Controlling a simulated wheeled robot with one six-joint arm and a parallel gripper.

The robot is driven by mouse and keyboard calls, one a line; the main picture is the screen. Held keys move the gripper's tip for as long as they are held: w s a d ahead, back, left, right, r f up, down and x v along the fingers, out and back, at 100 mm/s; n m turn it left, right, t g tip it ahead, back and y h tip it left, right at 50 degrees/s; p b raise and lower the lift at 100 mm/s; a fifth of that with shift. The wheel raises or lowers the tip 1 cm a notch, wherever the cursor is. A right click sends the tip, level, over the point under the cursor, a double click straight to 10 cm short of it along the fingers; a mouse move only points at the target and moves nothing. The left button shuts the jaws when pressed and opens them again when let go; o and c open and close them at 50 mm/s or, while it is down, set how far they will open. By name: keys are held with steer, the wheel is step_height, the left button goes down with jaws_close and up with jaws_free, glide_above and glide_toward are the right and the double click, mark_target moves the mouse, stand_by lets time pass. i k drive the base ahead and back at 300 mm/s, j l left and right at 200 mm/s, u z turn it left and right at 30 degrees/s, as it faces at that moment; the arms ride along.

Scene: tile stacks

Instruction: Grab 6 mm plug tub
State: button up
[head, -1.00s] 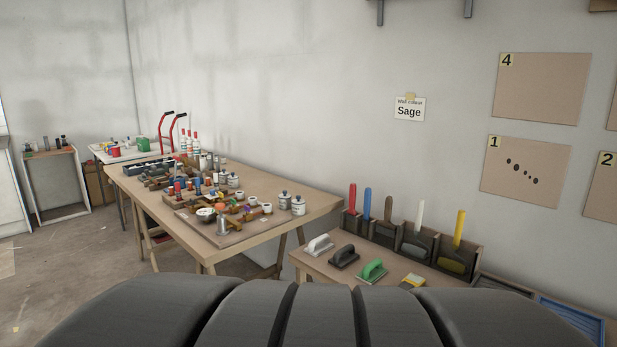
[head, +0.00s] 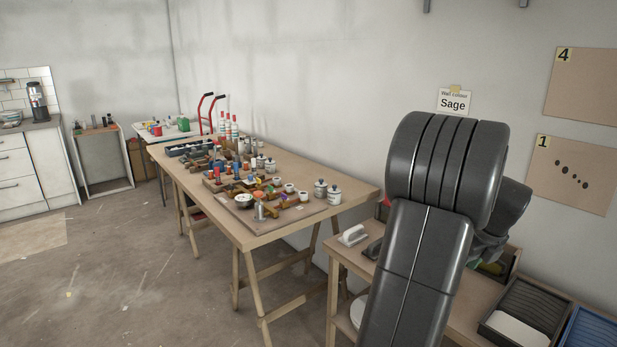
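No tub that I can read as the 6 mm plug tub stands out; any labels are too small to read at this distance. On the long wooden table (head: 345,190) are small white pots with dark lids, one (head: 334,196) near the right end and another (head: 320,188) beside it. Smaller white pots (head: 303,196) and red, blue and orange pieces stand among the clutter on a board (head: 290,218). My arm rises at the right of the head view, over the smaller bench. My gripper's fingers do not show.
A smaller bench (head: 345,262) with a white-handled float (head: 353,235) and trays (head: 520,325) stands at the right, partly hidden by my arm. White bottles (head: 227,125) and red handles (head: 207,105) are at the back. The floor (head: 130,280) at left is clear.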

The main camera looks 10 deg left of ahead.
mark_target(260, 163)
steer(key=i+j+u, duration=0.7)
steer(key=u, duration=0.15)
steer(key=i+u, duration=0.4)
steer(key=i+j, duration=0.1)
steer(key=i, duration=0.45)
steer(key=i+j, duration=0.1)
steer(key=i, duration=0.5)
steer(key=i+j, duration=0.1)
steer(key=i, duration=0.45)
steer(key=i+j+z, duration=0.1)
steer(key=i+z, duration=0.3)
steer(key=i+j+z, duration=0.15)
steer(key=i+z, duration=0.25)
steer(key=i+j+z, duration=0.2)
steer(key=z, duration=0.15)
steer(key=i+j+z, duration=0.25)
steer(key=j+z, duration=0.15)
steer(key=i+j+z, duration=0.15)
steer(key=j, duration=0.15)
steer(key=i+j+z, duration=0.1)
steer(key=j, duration=0.15)
